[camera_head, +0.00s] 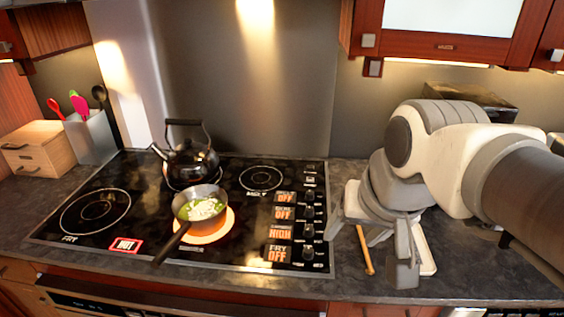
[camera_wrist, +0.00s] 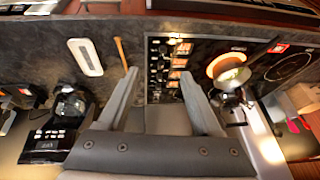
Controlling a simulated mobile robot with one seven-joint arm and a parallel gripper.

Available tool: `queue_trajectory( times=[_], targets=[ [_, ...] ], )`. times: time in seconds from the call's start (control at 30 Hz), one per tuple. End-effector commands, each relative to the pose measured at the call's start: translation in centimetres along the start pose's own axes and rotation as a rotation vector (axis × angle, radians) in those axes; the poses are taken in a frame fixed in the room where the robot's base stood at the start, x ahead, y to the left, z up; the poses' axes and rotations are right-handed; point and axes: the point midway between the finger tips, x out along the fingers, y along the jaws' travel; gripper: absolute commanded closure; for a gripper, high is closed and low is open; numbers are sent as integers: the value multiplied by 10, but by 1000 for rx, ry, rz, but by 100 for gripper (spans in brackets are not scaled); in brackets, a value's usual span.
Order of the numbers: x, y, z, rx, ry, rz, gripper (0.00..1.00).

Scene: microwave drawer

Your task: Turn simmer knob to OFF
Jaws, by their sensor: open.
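The black glass cooktop (camera_head: 150,222) has a column of dark knobs along its right edge. The third knob from the back (camera_head: 308,231) stands beside an orange label (camera_head: 280,233) reading HIGH. Its small upper word is too blurred to read, so I cannot confirm it is the simmer knob. The other labels beside the knobs read OFF; the front one (camera_head: 278,254) reads FRY OFF. My gripper (camera_head: 368,246) is open and empty, to the right of the knobs and apart from them. In the wrist view the knob column (camera_wrist: 157,62) shows between my open fingers (camera_wrist: 159,77).
A pan with green and white food (camera_head: 203,207) sits on a glowing burner, its handle toward the front. A black kettle (camera_head: 190,160) stands behind it. A wooden stick (camera_head: 364,252) and a white tray (camera_head: 427,252) lie on the counter near my gripper.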

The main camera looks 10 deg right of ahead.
Motion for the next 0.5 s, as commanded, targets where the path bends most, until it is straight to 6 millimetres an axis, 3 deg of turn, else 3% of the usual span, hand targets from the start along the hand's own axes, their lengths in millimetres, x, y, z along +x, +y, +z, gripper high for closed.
queue_trajectory(
  times=[0.5],
  targets=[
    [37,-15,-94,657,-164,48,34]
  ],
)
